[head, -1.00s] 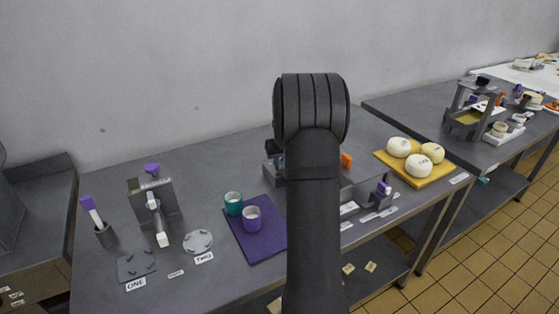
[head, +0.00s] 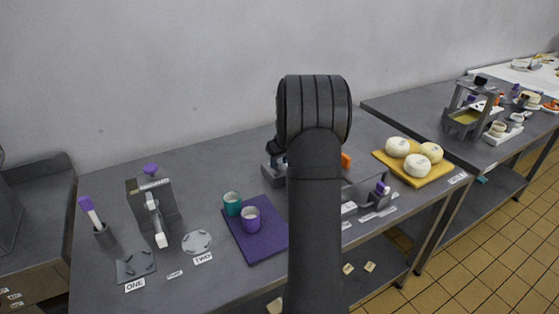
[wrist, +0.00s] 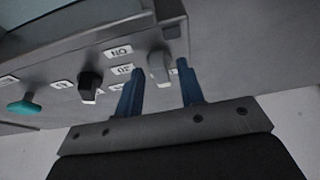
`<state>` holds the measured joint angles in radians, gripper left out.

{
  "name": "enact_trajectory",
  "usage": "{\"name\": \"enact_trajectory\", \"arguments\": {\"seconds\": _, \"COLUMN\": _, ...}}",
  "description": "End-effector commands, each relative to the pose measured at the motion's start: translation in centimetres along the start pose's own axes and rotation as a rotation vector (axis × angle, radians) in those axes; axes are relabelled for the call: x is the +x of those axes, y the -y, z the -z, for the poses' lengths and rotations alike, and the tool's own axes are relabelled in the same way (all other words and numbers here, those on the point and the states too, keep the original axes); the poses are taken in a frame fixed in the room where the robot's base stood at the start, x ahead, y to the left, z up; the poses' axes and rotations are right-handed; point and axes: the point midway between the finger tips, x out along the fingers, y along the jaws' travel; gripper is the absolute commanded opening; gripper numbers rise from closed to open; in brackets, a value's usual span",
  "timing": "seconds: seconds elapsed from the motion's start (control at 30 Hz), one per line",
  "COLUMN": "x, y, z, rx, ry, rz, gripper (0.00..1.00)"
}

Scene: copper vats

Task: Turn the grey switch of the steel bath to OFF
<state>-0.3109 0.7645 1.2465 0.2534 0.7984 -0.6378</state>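The steel bath (head: 366,188) stands on the table, largely hidden behind my arm in the head view. In the wrist view its front panel (wrist: 60,70) carries a grey switch (wrist: 159,67), a black knob (wrist: 90,84) and a teal knob (wrist: 24,107). White labels sit around the switch; one reads ON, upside down in this view. My gripper (wrist: 160,70) is open, its two blue fingertips on either side of the grey switch. The right finger looks very near the switch; I cannot tell whether it touches. The gripper is hidden in the head view.
A yellow board (head: 440,172) with white rounds is to the right. A grey device (head: 155,207) stands further left.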

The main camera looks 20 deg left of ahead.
Motion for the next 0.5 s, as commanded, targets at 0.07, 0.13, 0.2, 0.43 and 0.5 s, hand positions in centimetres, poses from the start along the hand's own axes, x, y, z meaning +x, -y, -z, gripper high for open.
{"name": "enact_trajectory", "arguments": {"seconds": 0.07, "x": 0.0, "y": 0.0, "z": 0.0, "rx": 0.000, "ry": -0.001, "rz": 0.000, "gripper": 0.36}}
{"name": "enact_trajectory", "arguments": {"seconds": 0.13, "x": 0.0, "y": 0.0, "z": 0.0, "rx": 0.001, "ry": -0.001, "rz": 0.000, "gripper": 0.36}}
{"name": "enact_trajectory", "arguments": {"seconds": 0.2, "x": 0.0, "y": 0.0, "z": 0.1, "rx": 0.001, "ry": -0.001, "rz": 0.000, "gripper": 0.36}}
{"name": "enact_trajectory", "arguments": {"seconds": 0.43, "x": -1.4, "y": 0.0, "z": 0.1, "rx": 0.001, "ry": -0.004, "rz": -0.002, "gripper": 0.36}}
{"name": "enact_trajectory", "arguments": {"seconds": 0.5, "x": -2.6, "y": 0.0, "z": 0.2, "rx": 0.001, "ry": -0.005, "rz": -0.002, "gripper": 0.36}}
